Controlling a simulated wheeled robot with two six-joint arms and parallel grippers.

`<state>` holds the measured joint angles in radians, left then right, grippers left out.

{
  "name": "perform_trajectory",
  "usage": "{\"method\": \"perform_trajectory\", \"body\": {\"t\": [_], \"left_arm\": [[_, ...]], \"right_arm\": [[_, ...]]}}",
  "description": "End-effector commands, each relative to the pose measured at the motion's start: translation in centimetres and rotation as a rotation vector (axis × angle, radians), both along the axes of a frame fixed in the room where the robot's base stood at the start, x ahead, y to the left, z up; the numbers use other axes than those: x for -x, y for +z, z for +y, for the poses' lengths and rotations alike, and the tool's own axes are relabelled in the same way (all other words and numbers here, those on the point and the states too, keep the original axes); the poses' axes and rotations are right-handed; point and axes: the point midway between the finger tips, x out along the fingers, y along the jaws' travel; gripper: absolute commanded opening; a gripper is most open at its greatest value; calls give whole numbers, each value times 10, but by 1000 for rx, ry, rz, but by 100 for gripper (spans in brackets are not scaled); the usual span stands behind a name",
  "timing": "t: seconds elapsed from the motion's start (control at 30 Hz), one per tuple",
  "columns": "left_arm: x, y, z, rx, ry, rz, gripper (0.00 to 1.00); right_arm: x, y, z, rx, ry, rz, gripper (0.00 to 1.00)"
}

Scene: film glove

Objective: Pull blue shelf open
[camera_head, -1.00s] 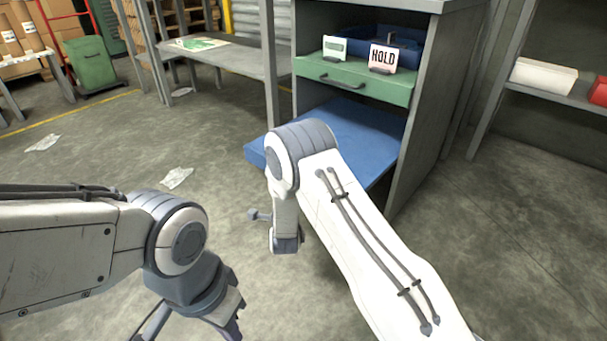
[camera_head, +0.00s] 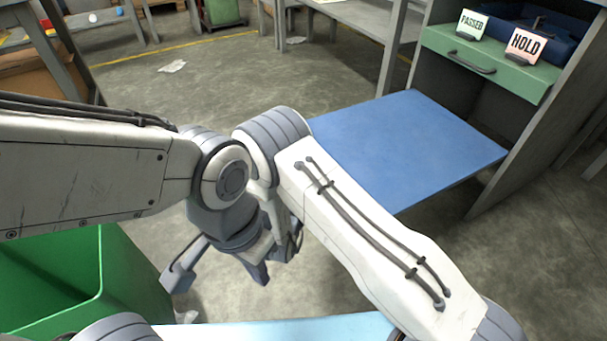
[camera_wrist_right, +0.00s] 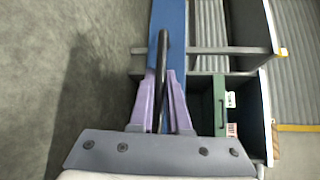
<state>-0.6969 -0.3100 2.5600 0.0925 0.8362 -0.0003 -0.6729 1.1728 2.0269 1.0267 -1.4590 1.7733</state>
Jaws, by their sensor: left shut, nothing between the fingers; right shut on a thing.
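The blue shelf (camera_head: 405,145) is a flat panel sticking far out from the grey cabinet, below the green drawer. Its edge also shows in the right wrist view (camera_wrist_right: 172,25). My right gripper (camera_wrist_right: 161,85) is shut on the shelf's dark bar handle (camera_wrist_right: 162,48), which runs between its purple fingers. In the head view my right arm covers the handle and the shelf's near left corner. My left gripper (camera_head: 238,246) hangs at left centre over the floor, shut and empty, apart from the shelf.
The green drawer (camera_head: 490,62) bears the PASSED sign (camera_head: 471,24) and the HOLD sign (camera_head: 524,45). A green bin (camera_head: 72,275) stands at lower left, near my left arm. A grey table (camera_head: 370,20) is left of the cabinet. Open concrete floor lies between.

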Motion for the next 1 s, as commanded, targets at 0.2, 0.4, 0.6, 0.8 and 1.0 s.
{"method": "perform_trajectory", "body": {"t": [0.2,0.4,0.6,0.8,1.0], "left_arm": [[0,1,0,0,0,0,0],[0,1,0,0,0,0,0],[0,1,0,0,0,0,0],[0,1,0,0,0,0,0],[0,12,0,0,0,0,0]], "right_arm": [[6,-2,-6,8,-19,9,0],[6,-3,-5,8,-19,10,0],[5,-2,-4,7,-16,8,44],[4,-1,-2,5,-14,6,44],[4,13,-2,4,-13,4,44]]}}
